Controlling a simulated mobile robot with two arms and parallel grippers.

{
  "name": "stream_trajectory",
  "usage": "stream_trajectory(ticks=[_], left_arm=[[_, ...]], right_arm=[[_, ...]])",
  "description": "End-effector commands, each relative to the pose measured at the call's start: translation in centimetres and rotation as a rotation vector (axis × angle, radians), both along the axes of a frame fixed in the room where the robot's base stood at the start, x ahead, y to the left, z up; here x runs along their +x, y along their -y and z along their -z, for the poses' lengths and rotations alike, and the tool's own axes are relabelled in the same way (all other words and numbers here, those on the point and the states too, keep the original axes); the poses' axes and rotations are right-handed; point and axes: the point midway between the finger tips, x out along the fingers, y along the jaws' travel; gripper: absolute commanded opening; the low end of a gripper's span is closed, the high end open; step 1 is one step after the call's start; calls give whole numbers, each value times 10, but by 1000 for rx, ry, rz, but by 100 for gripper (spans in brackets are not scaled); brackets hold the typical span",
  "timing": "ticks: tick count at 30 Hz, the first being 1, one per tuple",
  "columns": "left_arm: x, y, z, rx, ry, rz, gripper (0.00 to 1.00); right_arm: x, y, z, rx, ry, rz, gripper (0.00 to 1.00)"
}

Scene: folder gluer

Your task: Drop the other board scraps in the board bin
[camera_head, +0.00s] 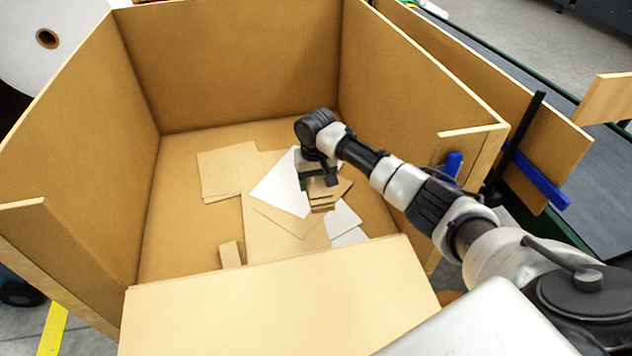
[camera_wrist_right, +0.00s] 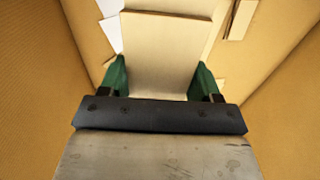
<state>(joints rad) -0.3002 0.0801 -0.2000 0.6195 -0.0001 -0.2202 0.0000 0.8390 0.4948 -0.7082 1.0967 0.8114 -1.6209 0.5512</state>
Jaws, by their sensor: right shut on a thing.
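The board bin (camera_head: 220,77) is a large open-topped box of brown board with a lower front wall. My right arm reaches over its right side, and my right gripper (camera_head: 320,181) is down inside it. The gripper is shut on a board scrap (camera_wrist_right: 160,65), a tan piece between the green fingertips in the right wrist view. Brown scraps (camera_head: 228,170) and white scraps (camera_head: 280,189) lie on the bin floor below and left of the gripper. In the head view the gripper partly hides the held scrap. My left gripper is not in view.
A white roll (camera_head: 50,40) stands behind the bin at the upper left. Board panels with blue clamps (camera_head: 540,180) stand right of the bin beside a dark conveyor belt (camera_head: 500,70).

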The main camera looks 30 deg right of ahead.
Motion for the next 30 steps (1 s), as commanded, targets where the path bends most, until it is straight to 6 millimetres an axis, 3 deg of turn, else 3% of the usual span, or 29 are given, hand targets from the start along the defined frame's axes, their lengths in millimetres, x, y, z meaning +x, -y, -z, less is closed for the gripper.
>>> stream_trajectory(ticks=[1,6,17,30], left_arm=[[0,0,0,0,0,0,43],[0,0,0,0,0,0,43],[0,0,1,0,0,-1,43],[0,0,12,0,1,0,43]], right_arm=[[0,0,0,0,0,0,66],[0,0,0,0,0,0,92],[0,0,-5,1,1,0,93],[1,0,-84,1,4,0,93]])
